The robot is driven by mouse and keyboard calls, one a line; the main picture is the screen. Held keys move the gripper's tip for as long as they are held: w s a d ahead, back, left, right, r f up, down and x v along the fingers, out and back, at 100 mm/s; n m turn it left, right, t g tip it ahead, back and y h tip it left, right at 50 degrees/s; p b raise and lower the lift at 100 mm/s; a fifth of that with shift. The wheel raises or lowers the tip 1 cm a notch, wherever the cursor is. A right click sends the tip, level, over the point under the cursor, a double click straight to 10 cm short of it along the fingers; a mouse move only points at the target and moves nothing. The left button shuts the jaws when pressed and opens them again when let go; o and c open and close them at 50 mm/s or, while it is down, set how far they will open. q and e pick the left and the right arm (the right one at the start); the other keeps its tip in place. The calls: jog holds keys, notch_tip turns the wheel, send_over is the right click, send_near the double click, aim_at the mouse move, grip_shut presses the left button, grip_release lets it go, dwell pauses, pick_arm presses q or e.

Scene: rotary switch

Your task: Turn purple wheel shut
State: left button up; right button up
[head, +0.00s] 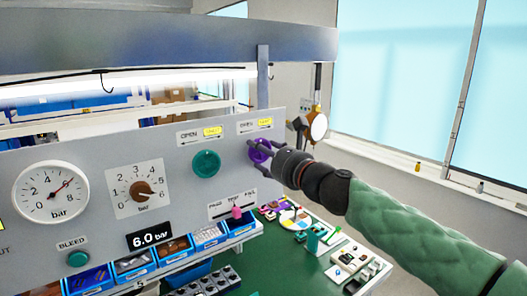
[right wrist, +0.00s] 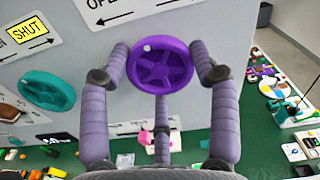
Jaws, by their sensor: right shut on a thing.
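The purple wheel (right wrist: 160,63) is mounted on the grey panel (head: 90,152), with a white dot at its upper left in the right wrist view. In the head view the wheel (head: 259,152) is partly hidden by my right gripper (head: 266,155). My left gripper is not in view.
A teal wheel (head: 205,163) sits left of the purple wheel. A pink knob (head: 237,212) is below. Blue bins (head: 208,236) and a green table (head: 240,262) with small parts lie below.

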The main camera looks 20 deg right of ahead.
jog(key=shift+f+m, duration=0.15)
jog(key=shift+m, duration=0.45)
jog(key=shift+w+f, duration=0.1)
jog(key=shift+f, duration=0.1)
jog(key=o, duration=1.1)
jog(key=shift+o, duration=0.2)
jog(key=shift+d+r, duration=0.1)
jog(key=v, duration=1.2)
